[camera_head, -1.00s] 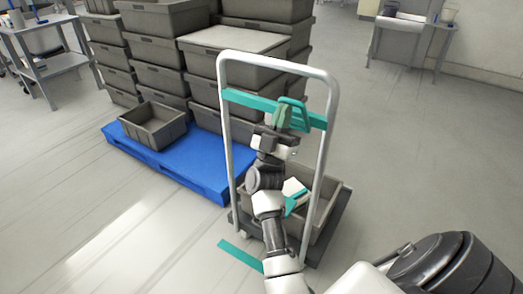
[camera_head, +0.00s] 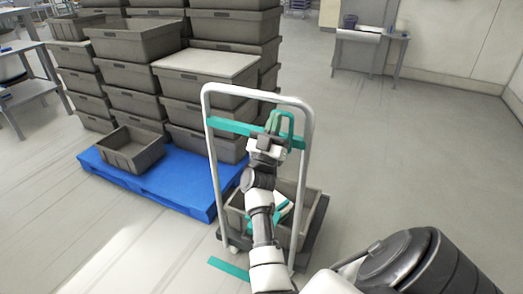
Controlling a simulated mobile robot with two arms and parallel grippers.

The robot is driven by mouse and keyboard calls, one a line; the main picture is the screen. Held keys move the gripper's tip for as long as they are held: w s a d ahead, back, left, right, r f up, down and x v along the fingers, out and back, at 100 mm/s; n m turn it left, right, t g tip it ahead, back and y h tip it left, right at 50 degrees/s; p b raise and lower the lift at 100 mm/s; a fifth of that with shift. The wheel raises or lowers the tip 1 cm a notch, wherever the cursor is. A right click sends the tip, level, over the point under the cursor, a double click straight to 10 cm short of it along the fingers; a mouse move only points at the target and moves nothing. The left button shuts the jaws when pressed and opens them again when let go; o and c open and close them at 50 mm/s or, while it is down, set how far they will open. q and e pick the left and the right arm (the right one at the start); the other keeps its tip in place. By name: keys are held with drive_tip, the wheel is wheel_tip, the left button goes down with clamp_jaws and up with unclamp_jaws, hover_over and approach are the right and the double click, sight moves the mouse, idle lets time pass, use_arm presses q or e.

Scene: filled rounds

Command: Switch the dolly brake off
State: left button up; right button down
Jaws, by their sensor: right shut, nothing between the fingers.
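The dolly has a silver hoop handle (camera_head: 213,150) with a teal crossbar (camera_head: 231,127) across its upper part. A teal loop-shaped lever (camera_head: 291,126) stands up at the right part of the crossbar. My right gripper (camera_head: 272,122) is at the left side of this loop, its fingers shut and empty. Whether the fingers touch the loop cannot be told. My forearm and wrist hide part of the crossbar and the dolly's dark deck (camera_head: 317,222). My left gripper is not in view.
A grey crate (camera_head: 308,206) with white and teal items sits on the deck. Left of the dolly, a blue pallet (camera_head: 181,192) carries stacked grey crates (camera_head: 206,62) and an open one (camera_head: 131,150). The floor to the right is clear.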

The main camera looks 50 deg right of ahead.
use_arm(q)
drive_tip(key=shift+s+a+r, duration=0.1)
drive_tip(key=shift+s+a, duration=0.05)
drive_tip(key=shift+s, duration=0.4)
use_arm(e)
drive_tip(key=shift+w+d+r+y, duration=0.1)
drive_tip(key=shift+d+y, duration=0.15)
drive_tip(key=shift+y, duration=0.05)
drive_tip(key=shift+d, duration=0.1)
use_arm(q)
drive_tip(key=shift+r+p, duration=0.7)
drive_tip(key=shift+p, duration=0.15)
use_arm(e)
drive_tip(key=s+d+r, duration=0.2)
drive_tip(key=s+r, duration=0.9)
drive_tip(key=shift+s+d, duration=0.2)
drive_tip(key=shift+d, duration=0.1)
